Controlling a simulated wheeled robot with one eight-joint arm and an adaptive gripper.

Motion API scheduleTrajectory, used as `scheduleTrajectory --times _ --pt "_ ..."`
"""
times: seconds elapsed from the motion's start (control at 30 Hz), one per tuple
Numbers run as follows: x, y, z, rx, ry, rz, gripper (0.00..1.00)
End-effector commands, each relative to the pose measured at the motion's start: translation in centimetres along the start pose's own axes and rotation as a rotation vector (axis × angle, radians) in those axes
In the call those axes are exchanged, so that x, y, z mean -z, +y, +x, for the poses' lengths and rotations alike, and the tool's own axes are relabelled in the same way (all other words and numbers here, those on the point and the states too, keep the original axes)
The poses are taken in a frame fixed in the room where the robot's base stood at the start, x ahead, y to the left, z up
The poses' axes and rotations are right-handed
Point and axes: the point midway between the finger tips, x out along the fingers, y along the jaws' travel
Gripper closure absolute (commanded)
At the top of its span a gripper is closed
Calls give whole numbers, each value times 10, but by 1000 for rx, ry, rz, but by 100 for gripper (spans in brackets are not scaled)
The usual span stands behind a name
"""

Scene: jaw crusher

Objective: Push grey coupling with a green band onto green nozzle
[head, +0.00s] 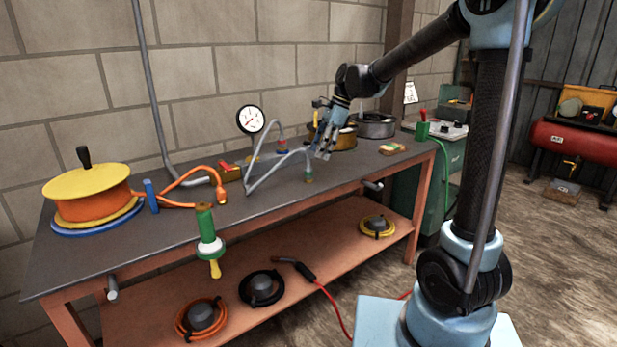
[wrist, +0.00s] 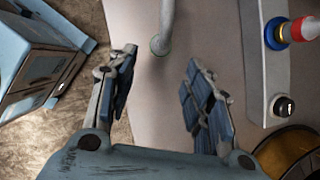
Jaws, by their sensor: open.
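The grey coupling with a green band (head: 309,176) is at the end of a grey hose and stands upright on the bench top. In the wrist view the coupling (wrist: 159,46) shows just beyond the fingertips, between their lines. My gripper (head: 323,150) is above and slightly right of it in the head view, pointing down. In the wrist view my gripper (wrist: 158,75) has its fingers wide apart with nothing between them. I cannot make out the green nozzle for certain in either view.
A red and blue fitting (wrist: 275,33) and a black knob (wrist: 284,106) are on a grey panel beside my gripper. A gauge (head: 250,119) stands behind the hoses. A brass-coloured coil (head: 338,136) is close by. A green tool with a white collar (head: 205,222) is at the front edge.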

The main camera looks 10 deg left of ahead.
Motion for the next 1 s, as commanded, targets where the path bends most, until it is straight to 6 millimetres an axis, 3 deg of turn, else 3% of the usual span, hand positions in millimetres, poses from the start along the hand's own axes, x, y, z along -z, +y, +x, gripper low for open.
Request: scheduleTrajectory --times 0.2,0.7,1.0 --pt "0 0 32 -1 0 -1 53" --pt "0 0 42 0 0 0 53" --pt "-5 -1 79 0 0 -1 53"
